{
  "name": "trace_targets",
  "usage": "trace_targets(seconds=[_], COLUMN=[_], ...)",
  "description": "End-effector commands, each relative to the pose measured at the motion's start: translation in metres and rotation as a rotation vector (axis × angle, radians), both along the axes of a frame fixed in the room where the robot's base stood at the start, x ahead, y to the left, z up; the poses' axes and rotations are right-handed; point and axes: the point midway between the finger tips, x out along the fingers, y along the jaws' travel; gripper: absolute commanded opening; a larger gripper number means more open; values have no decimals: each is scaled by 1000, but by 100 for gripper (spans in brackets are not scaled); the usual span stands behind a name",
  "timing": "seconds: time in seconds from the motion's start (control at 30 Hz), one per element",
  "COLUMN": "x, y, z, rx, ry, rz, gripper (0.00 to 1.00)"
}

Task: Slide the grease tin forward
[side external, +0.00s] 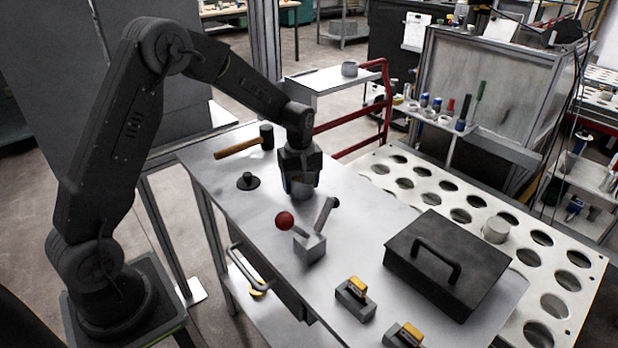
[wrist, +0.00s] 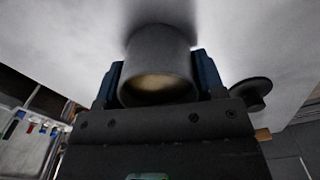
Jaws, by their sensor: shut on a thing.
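The grease tin (wrist: 160,45) is a plain grey cylinder with a pale, tan-coloured round face towards the wrist camera. It sits between the two blue jaws of my gripper (wrist: 160,75), one on each side. In the side external view my gripper (side external: 301,186) points down low over the steel table, shut on the tin. The tin is mostly hidden there by the fingers, and I cannot tell whether its base touches the table.
A lever box with a red ball (side external: 285,221) stands just in front of my gripper. A black knob (side external: 248,182) and a hammer (side external: 245,143) lie left and behind. A black toolbox (side external: 446,262) and yellow-topped blocks (side external: 356,297) stand at the right and front.

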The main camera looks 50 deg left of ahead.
Motion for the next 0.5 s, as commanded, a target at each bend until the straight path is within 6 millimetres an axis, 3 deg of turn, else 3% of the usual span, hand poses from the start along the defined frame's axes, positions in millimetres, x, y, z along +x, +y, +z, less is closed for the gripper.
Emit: trace_targets(seconds=[0.5], x=[-59], y=[0], z=[1], rx=[1], ry=[-3], rz=[1], gripper=[22])
